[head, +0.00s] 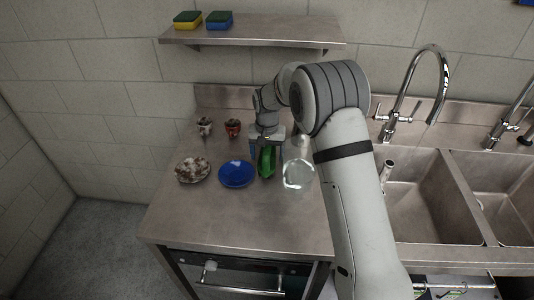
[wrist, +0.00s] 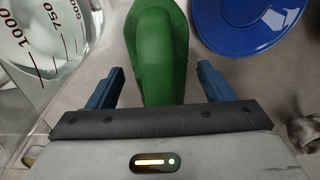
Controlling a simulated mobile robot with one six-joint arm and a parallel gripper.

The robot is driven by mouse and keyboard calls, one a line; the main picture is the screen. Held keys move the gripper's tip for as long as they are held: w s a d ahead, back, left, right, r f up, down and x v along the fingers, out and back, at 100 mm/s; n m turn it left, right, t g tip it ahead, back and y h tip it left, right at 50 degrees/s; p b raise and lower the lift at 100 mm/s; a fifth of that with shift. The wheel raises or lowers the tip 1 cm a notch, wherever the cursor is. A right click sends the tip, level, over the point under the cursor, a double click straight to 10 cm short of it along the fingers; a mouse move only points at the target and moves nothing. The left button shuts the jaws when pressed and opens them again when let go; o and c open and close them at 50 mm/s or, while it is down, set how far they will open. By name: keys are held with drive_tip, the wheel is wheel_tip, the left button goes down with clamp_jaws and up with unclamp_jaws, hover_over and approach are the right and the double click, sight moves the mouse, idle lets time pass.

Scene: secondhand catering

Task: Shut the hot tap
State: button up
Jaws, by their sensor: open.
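A chrome swan-neck tap (head: 443,80) stands behind the left sink basin, with small lever handles (head: 388,124) at its base. I cannot tell which handle is hot, or whether water runs. A second tap (head: 503,128) stands at the right edge of the head view, partly cut off. My gripper (head: 267,148) is over the counter left of the sinks, well apart from both taps. In the wrist view my gripper (wrist: 159,68) is open, its blue fingers on either side of a green object (wrist: 160,45).
Near my gripper stand a blue dish (head: 237,174), a clear measuring jug (head: 298,176), a plate of food scraps (head: 192,170) and two small cups (head: 205,126). A shelf (head: 255,32) with two sponges hangs above. The counter's front left is clear.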

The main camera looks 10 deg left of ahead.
wheel_tip(320, 180, up, 12)
drive_tip(key=shift+r+b, duration=0.1)
drive_tip(key=shift+b, duration=1.15)
